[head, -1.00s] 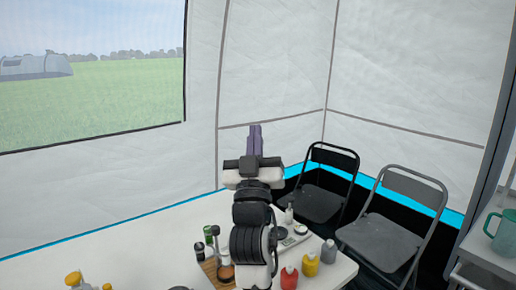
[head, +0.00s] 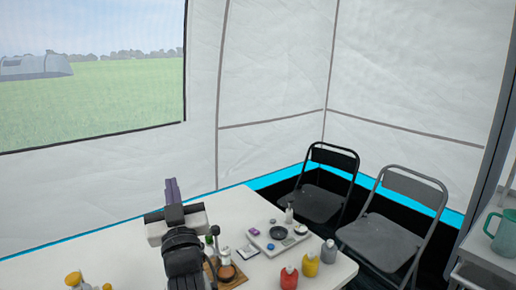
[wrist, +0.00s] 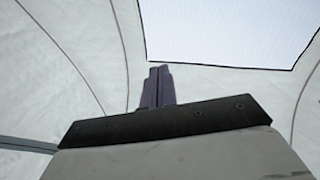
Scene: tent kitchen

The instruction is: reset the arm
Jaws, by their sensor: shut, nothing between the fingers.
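My gripper (head: 172,190) is above the white table in the head view, left of the table's middle. Its purple fingers point up and away, are shut together and hold nothing. In the wrist view the fingers (wrist: 158,84) stand closed against the tent wall and window, with no object near them. My arm hides part of the table and part of a wooden board with small bottles.
The white table (head: 110,255) bears a wooden board (head: 236,278), a white tray (head: 262,238), a red bottle (head: 289,278), a yellow bottle (head: 310,265) and a grey bottle (head: 328,252). Folding chairs (head: 385,240) stand right. A green mug (head: 503,235) is far right.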

